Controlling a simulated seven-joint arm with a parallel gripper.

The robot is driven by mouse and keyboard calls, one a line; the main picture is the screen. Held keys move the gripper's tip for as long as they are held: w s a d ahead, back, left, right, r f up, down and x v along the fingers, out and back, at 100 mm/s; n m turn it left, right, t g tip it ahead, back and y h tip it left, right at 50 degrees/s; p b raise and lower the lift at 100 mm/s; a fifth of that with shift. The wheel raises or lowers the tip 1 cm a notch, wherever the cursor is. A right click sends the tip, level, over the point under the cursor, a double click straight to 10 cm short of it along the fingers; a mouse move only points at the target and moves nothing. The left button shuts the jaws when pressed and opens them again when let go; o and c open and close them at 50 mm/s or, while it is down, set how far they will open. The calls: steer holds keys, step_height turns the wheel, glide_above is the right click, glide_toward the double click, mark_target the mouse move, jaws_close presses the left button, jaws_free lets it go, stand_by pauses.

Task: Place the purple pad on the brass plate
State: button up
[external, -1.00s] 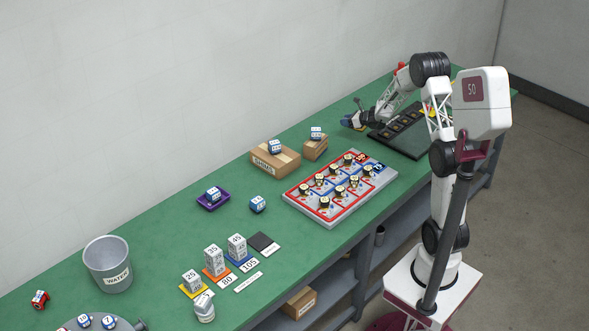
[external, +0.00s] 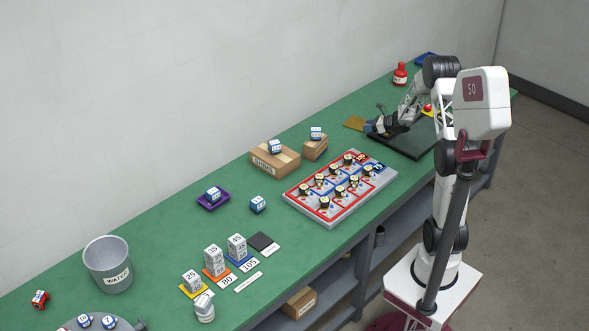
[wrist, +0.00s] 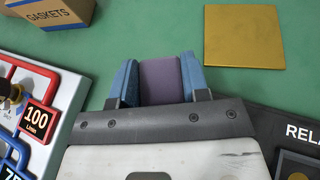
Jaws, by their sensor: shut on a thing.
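My gripper (external: 369,127) is shut on the purple pad (wrist: 161,80), which shows between the two blue fingers in the wrist view. The brass plate (wrist: 245,38) is a flat gold square on the green bench, ahead and to the right of the fingers in the wrist view. It also shows in the external view (external: 354,122), just left of my gripper. The pad is apart from the plate in the wrist view. The pad is too small or hidden to make out in the external view.
A black relay tray (external: 415,149) lies below and right of my gripper. The pump board (external: 328,221) and cardboard boxes (external: 268,162) stand to the left. A red bottle (external: 400,74) stands behind. Bare green bench surrounds the plate.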

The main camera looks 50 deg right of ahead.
glide_above(356, 123)
steer(key=shift+w+d+f, duration=0.1)
steer(key=shift+f, duration=0.65)
stand_by(0.3)
steer(key=shift+f, duration=1.75)
steer(key=shift+f, duration=0.1)
steer(key=o, duration=0.9)
